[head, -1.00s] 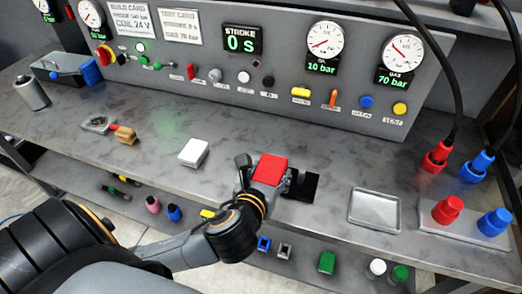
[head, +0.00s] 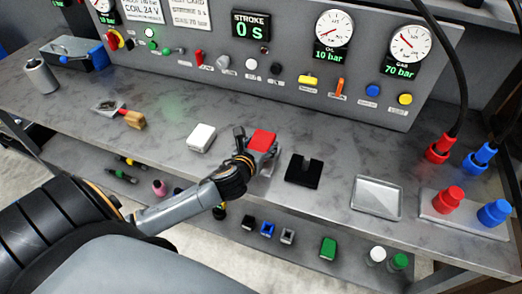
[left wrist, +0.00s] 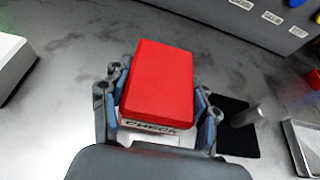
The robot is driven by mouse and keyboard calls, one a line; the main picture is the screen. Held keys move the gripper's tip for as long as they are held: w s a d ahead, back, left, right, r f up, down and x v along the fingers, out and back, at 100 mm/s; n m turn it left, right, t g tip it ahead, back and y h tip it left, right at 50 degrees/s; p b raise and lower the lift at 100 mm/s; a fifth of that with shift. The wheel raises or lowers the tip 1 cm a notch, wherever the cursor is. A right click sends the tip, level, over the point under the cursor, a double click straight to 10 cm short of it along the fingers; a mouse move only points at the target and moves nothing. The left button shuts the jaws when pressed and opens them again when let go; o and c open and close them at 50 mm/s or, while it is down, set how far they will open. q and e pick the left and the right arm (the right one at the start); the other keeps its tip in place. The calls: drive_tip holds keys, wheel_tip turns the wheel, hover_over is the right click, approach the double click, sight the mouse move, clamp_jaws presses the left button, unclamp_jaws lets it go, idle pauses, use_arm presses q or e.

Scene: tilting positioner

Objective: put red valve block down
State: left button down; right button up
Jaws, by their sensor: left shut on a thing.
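The red valve block (head: 262,140) is held between the fingers of my left gripper (head: 261,144), to the left of a black notched holder (head: 303,170). In the left wrist view the block (left wrist: 160,82) fills the space between the two fingers of the gripper (left wrist: 160,95), with its flat red top facing the camera. A pale surface lettered "CHECK" (left wrist: 152,127) shows just below the block's near edge. I cannot tell whether the block touches the bench. My right gripper is not in view.
A white block (head: 201,138) lies on the bench left of the gripper. An empty metal tray (head: 376,199) and a plate with red and blue couplings (head: 466,212) are to the right. The control panel (head: 280,80) stands behind.

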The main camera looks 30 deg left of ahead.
use_arm(q)
drive_tip(key=shift+f, duration=1.4)
drive_tip(key=shift+f, duration=0.1)
drive_tip(key=shift+c, duration=1.8)
unclamp_jaws()
drive_tip(key=shift+f, duration=0.15)
drive_tip(key=v, duration=1.2)
drive_tip(key=shift+s+b, duration=0.1)
drive_tip(key=shift+b, duration=0.3)
